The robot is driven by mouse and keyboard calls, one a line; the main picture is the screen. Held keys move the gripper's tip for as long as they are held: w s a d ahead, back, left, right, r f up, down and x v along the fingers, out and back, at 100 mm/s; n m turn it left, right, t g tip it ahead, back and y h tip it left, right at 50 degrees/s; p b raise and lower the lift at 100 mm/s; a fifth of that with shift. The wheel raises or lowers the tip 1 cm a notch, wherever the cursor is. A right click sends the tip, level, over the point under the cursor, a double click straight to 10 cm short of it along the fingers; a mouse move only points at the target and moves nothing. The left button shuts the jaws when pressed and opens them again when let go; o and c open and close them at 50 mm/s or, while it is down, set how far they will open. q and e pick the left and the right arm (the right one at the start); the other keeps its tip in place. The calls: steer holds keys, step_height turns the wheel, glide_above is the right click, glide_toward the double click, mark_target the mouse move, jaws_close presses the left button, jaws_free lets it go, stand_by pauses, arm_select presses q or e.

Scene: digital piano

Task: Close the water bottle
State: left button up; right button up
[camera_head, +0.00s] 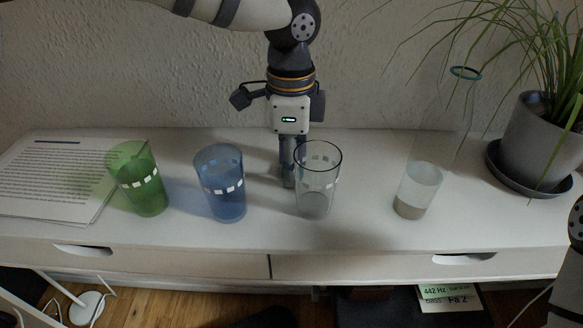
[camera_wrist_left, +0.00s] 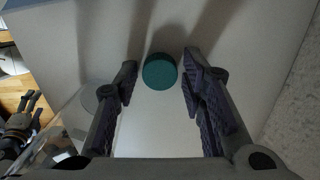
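The clear water bottle stands upright on the white desk at the right, with a teal ring (camera_head: 466,72) at its open top and a frosted lower part (camera_head: 418,188). A round teal cap (camera_wrist_left: 160,72) lies on the desk in the left wrist view. My left gripper (camera_head: 291,172) points down behind the clear glass; in the left wrist view it (camera_wrist_left: 160,85) is open, its fingers on either side of the cap with gaps. The cap is not made out in the head view. A dark gripper, apparently my right one (camera_wrist_left: 30,110), shows small at the wrist view's left edge.
A clear glass (camera_head: 317,180) stands just in front of my left gripper. A blue glass (camera_head: 220,185) and a green glass (camera_head: 140,180) stand to its left, near papers (camera_head: 55,175). A potted plant (camera_head: 540,135) is at the right. Desk between clear glass and bottle is free.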

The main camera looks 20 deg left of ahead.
arm_select(q)
steer(key=c, duration=0.5)
steer(key=shift+r, duration=0.15)
step_height(320, 180, up, 18)
steer(key=shift+f, duration=0.1)
stand_by(0.4)
